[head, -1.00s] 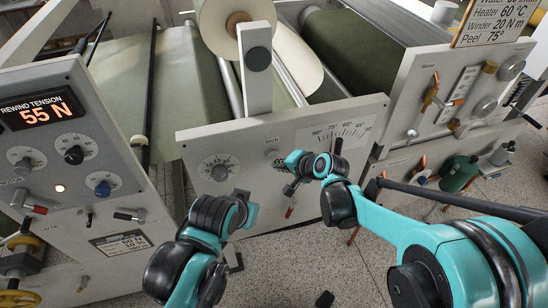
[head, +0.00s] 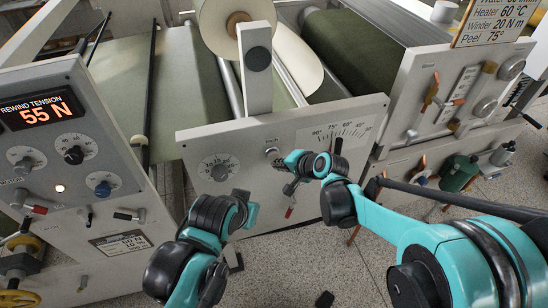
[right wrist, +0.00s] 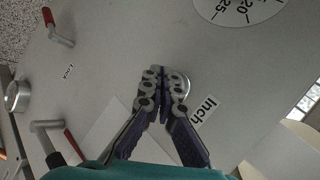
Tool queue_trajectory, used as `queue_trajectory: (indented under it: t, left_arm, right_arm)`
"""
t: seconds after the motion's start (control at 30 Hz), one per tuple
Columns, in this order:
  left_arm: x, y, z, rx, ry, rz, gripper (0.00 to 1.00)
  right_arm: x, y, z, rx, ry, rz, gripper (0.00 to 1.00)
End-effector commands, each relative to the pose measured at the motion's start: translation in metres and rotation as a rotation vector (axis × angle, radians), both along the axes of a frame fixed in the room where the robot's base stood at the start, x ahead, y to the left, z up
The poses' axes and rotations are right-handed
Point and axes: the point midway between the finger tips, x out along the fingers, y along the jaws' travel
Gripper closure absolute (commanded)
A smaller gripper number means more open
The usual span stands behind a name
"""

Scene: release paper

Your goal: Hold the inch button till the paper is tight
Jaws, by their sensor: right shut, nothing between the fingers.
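The inch button (right wrist: 183,91) is a round metal-rimmed button beside an "Inch" label in the right wrist view. It also shows on the middle panel in the head view (head: 272,152). My right gripper (right wrist: 162,72) is shut and empty, with its fingertips over the button and partly covering it. I cannot tell whether they press it. In the head view my right gripper (head: 280,162) is at the button. The paper web (head: 187,85) runs down left of the roll (head: 233,22), and a pale sheet (head: 303,72) curves on its right. My left arm is at the lower left; its fingers are not clear.
The left cabinet's display (head: 40,112) reads 55 N. A numbered dial (head: 219,168) is left of the button. A red-handled lever (head: 289,212) hangs below the button. Open floor shows at the bottom.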

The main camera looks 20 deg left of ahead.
Motion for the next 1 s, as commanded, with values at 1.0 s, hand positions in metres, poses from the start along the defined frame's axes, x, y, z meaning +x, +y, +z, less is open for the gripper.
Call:
queue_trajectory:
  t: [1.0]
  left_arm:
    - [0.0000, 0.0000, -0.0033, 0.000, 0.000, 0.000, 1.00]
  right_arm:
    - [0.0100, 0.0068, 0.0001, 0.000, 0.000, 0.000, 1.00]
